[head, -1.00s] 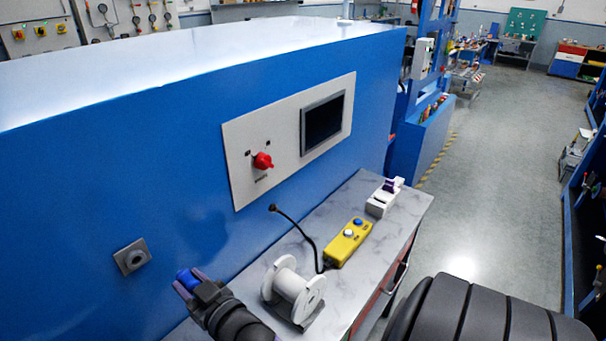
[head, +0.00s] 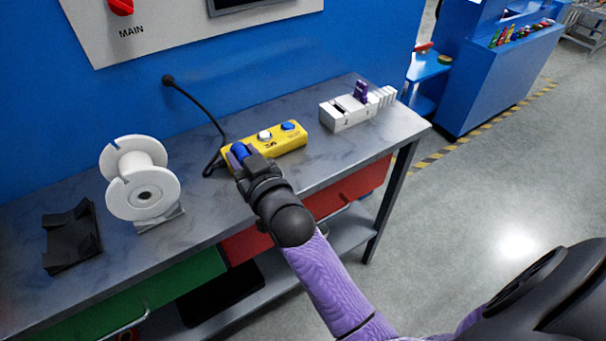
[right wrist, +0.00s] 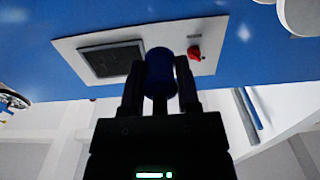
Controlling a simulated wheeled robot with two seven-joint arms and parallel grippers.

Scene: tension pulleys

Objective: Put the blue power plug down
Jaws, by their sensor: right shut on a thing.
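The blue power plug (right wrist: 160,75) is between the two fingers of my right gripper (right wrist: 160,88), which is shut on it in the right wrist view. In the head view my right gripper (head: 240,157) is over the workbench (head: 215,205), in front of the left end of the yellow button box. A bit of the blue plug (head: 239,150) shows at its fingertips. The head view does not show clearly how high the plug is above the bench top. My left gripper is not in view.
The yellow button box (head: 280,141) has a black cable running to the blue wall. A white spool (head: 143,190) and a black cradle (head: 71,238) stand at the left. A white block device (head: 345,115) is at the right. Bare bench top lies between spool and box.

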